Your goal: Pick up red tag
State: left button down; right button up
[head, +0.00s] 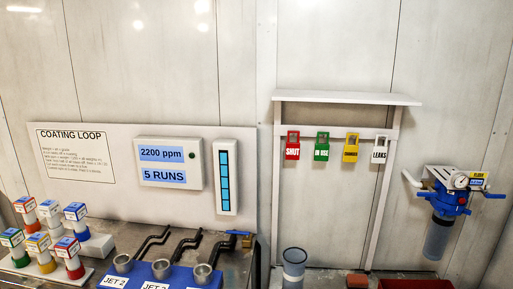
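The red tag (292,146) hangs from the crossbar of a white wall rack (367,170), at the left end of a row of tags. It has a white lower part that reads SHUT. A green tag (322,147) reading IN USE hangs to its right, then a yellow tag (351,147) and a white tag (380,150) reading LEAKS. The tags hang apart from one another. Neither of my grippers shows in the head view.
A blue block with several metal cups (202,274) and black handles stands at the lower left. Small coloured-cap bottles (67,257) stand left of it. A clear cup (293,265) stands below the rack. A blue filter unit (449,202) is on the right wall. A red bin (415,284) shows at the bottom edge.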

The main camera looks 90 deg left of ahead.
aim_at(293, 149)
jog(key=j+u, duration=0.1)
jog(key=u, duration=2.55)
jog(key=j+z, duration=0.1)
jog(key=z, duration=1.6)
jog(key=i+j, duration=0.1)
jog(key=j, duration=0.45)
jog(key=i+j, duration=0.1)
jog(key=j, duration=0.95)
jog(key=i+l+z, duration=0.05)
